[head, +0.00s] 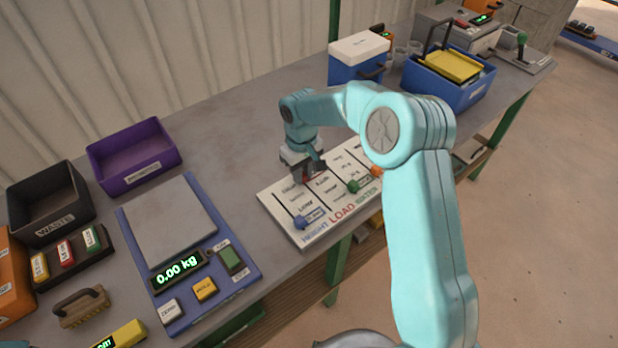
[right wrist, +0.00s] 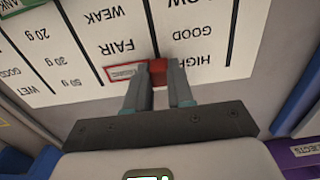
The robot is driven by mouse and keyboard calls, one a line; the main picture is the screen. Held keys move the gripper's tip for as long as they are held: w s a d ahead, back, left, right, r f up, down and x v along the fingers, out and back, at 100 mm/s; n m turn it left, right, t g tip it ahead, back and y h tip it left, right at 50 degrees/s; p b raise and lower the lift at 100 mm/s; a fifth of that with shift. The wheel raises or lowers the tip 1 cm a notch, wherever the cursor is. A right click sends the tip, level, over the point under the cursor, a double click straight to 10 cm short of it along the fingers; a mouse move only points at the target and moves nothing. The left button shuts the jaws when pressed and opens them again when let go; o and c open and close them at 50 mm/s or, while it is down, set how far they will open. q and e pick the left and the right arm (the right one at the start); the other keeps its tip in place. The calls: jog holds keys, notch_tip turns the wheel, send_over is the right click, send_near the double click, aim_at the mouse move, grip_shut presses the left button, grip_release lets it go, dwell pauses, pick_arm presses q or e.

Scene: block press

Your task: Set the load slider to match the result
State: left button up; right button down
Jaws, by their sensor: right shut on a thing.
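The white slider board (head: 330,228) lies at the table's front edge, with "LOAD" among its red front labels. Its blue knob (head: 301,222), green knob (head: 353,186) and orange knob (head: 377,171) sit on separate tracks. My right gripper (head: 309,173) is over the board's far part. In the right wrist view, its fingers (right wrist: 160,86) are shut on a red knob (right wrist: 157,71). The knob is on a black track line, near the upside-down words "FAIR" and "GOOD", with a red-framed tag (right wrist: 125,71) beside it. My left gripper is not in view.
A blue scale (head: 232,262) reading 0.00 kg stands left of the board. A black waste bin (head: 50,225) and purple bin (head: 128,173) are at the left. A blue crate (head: 480,93) and blue-white cooler (head: 352,72) are behind. Bare table lies between scale and board.

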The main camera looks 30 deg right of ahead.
jog(key=shift+w, duration=0.4)
jog(key=c, duration=1)
grip_release()
jog(key=shift+o, duration=0.2)
jog(key=shift+w, duration=0.1)
jog(key=shift+r, duration=0.15)
notch_tip(320, 180, up, 16)
